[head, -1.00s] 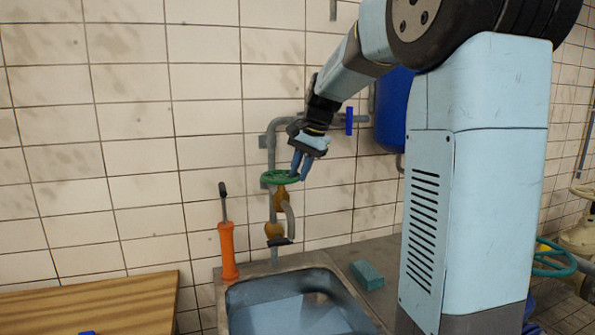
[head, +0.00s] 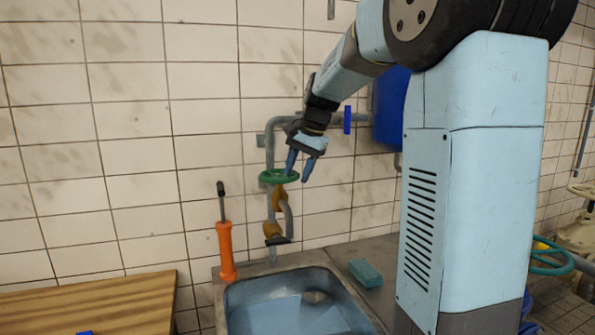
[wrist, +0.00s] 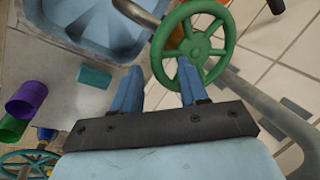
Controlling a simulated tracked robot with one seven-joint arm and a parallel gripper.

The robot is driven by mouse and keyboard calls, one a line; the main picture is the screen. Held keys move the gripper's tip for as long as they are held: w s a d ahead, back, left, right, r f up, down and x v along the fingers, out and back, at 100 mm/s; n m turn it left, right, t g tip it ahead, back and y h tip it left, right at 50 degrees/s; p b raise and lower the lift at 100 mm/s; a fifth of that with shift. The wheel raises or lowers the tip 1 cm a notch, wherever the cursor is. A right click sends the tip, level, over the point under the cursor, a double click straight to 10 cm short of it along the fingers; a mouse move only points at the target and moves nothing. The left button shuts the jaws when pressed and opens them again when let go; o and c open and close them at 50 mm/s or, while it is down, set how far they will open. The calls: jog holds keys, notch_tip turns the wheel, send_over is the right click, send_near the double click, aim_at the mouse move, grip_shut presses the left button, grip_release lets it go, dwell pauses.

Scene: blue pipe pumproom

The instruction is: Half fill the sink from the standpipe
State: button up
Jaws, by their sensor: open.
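The standpipe (head: 270,150) is a grey wall pipe with a brass valve (head: 278,200) and a green handwheel (head: 272,178). The handwheel also shows in the wrist view (wrist: 189,45). The sink (head: 290,306) lies below; its basin looks blue with shifting pale and dark patches, and I cannot tell the water level. My gripper (head: 299,170) is open, with its blue fingers spread at the wheel's right side. In the wrist view, one finger overlaps the wheel and the other is beside it, with nothing held. Whether they touch the wheel is unclear.
An orange-handled tool (head: 227,250) stands at the sink's back left corner. A teal block (head: 366,273) lies on the counter to the right. A blue lever (head: 347,120) sits on the upper pipe. A wooden bench (head: 100,302) stands at the left.

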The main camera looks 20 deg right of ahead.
jog(key=v, duration=1.3)
jog(key=shift+r, duration=0.25)
jog(key=shift+o, duration=0.2)
jog(key=shift+d+r, duration=0.15)
dwell(0.5)
jog(key=shift+w, duration=0.1)
jog(key=x, duration=1.3)
jog(key=shift+w+f, duration=0.1)
jog(key=shift+f, duration=0.25)
grip_shut()
